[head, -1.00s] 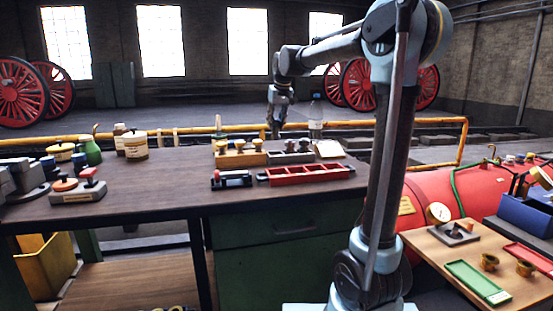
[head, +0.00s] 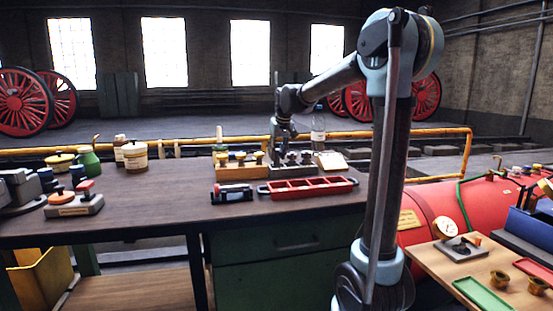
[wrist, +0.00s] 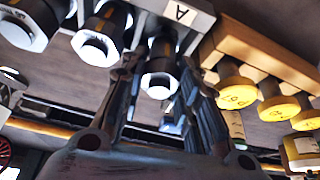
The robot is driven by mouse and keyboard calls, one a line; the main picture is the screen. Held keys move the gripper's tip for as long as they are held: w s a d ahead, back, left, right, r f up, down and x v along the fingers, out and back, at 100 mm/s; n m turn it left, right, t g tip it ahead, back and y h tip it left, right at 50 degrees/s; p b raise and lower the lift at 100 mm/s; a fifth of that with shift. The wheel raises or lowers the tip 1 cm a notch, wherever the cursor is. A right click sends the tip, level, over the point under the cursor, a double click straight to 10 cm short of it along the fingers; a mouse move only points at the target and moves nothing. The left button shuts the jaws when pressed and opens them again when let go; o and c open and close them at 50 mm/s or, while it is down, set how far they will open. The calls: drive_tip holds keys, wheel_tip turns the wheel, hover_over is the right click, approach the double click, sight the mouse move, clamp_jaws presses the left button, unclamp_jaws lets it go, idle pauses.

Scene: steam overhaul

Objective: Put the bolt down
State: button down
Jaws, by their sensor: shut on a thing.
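My gripper (head: 281,152) is low over the grey rack (head: 305,166) at the back of the workbench, pointing down. In the wrist view its two fingers (wrist: 163,68) are shut around a dark bolt (wrist: 160,83) with a pale hexagonal end. The bolt is at the end of the grey rack (wrist: 205,22) beside the "A" label. It lines up with two similar bolts (wrist: 98,46) in that rack. Whether it is fully seated is hidden by the fingers.
A wooden rack with yellow-topped pieces (head: 237,172) stands close beside the grey rack. A red divided tray (head: 307,189) and a small dark and red tool (head: 233,193) lie in front. A clear bottle (head: 318,131) stands behind. The bench's front middle is clear.

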drive_tip(key=shift+f, duration=0.8)
drive_tip(key=c, duration=1.5)
unclamp_jaws()
drive_tip(key=v, duration=1.2)
drive_tip(key=shift+d, duration=0.1)
drive_tip(key=shift+s, duration=0.1)
